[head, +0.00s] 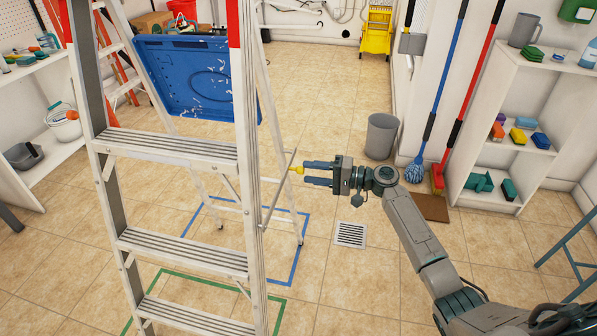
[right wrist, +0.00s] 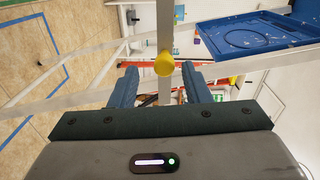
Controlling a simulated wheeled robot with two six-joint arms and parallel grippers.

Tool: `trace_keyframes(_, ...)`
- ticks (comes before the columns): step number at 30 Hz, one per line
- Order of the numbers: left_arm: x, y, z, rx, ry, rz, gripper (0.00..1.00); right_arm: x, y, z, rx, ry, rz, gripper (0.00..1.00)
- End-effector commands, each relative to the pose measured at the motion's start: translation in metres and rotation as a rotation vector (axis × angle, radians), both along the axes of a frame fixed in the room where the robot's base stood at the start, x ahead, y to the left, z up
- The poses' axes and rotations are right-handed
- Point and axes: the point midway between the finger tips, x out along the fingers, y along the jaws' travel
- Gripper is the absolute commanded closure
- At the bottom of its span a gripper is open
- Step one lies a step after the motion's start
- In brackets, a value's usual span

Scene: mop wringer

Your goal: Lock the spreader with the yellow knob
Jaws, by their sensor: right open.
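A metal stepladder (head: 190,151) stands open at the left of the head view, with red parts near its top. A thin spreader bar (head: 281,184) runs on its right side, and the small yellow knob (head: 297,170) sits on it. The yellow knob also shows in the right wrist view (right wrist: 164,64), just beyond and between the fingertips. My right gripper (head: 306,174) points left at the knob with its blue fingers open. No grip on the knob shows. In the right wrist view the open fingers (right wrist: 163,76) are on either side of the knob's line. My left gripper is out of view.
A blue tray-like panel (head: 197,80) is at the ladder's back. A grey bin (head: 381,136), a blue mop (head: 416,170) and a red-handled broom (head: 439,178) stand right of my gripper. A white shelf (head: 500,110) is at right. The tiled floor around the drain (head: 350,235) is clear.

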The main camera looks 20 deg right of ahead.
Motion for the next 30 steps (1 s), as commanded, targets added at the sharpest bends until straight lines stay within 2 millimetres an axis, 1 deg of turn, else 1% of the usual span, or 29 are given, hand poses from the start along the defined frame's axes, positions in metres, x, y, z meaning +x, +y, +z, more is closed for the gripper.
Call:
trace_keyframes(1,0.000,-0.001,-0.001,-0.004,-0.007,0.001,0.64,-0.006,-0.010,-0.001,-0.005,0.001,-0.001,0.57)
trace_keyframes(4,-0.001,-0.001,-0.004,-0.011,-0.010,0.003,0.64,-0.016,-0.024,0.000,-0.004,0.001,0.000,0.57)
trace_keyframes(7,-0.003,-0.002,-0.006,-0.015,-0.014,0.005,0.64,-0.024,-0.034,0.000,-0.002,0.002,-0.001,0.57)
trace_keyframes(10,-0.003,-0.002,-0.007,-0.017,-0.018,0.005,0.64,-0.028,-0.040,0.001,-0.001,0.001,0.000,0.57)
trace_keyframes(14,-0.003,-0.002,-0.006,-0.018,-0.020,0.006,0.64,-0.030,-0.043,0.002,-0.001,0.001,0.000,0.57)
trace_keyframes(26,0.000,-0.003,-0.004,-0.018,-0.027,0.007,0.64,-0.029,-0.042,0.002,0.000,0.001,0.000,0.57)
trace_keyframes(28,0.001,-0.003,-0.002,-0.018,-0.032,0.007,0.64,-0.031,-0.040,-0.001,-0.006,0.002,0.002,0.57)
trace_keyframes(30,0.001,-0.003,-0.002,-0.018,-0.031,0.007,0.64,-0.038,-0.032,-0.011,-0.034,0.005,0.008,0.57)
